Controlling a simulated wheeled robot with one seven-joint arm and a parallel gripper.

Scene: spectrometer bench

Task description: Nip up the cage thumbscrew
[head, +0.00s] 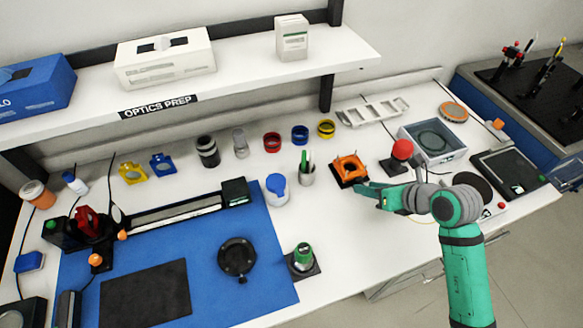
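An orange open-framed part (349,168), which looks like the cage, stands on a dark base on the white bench, right of centre. Its thumbscrew is too small to make out. My gripper (362,190) reaches in from the right, with its green fingertips close to the front right of the cage's base. I cannot tell whether they touch it, or whether the fingers are open or shut.
A red-topped part (402,150) on a black base stands close behind my gripper. A pen cup (307,174) and a blue-and-white tub (277,190) stand left of the cage. A grey tray (432,141) lies farther right. White bench is clear in front of the cage.

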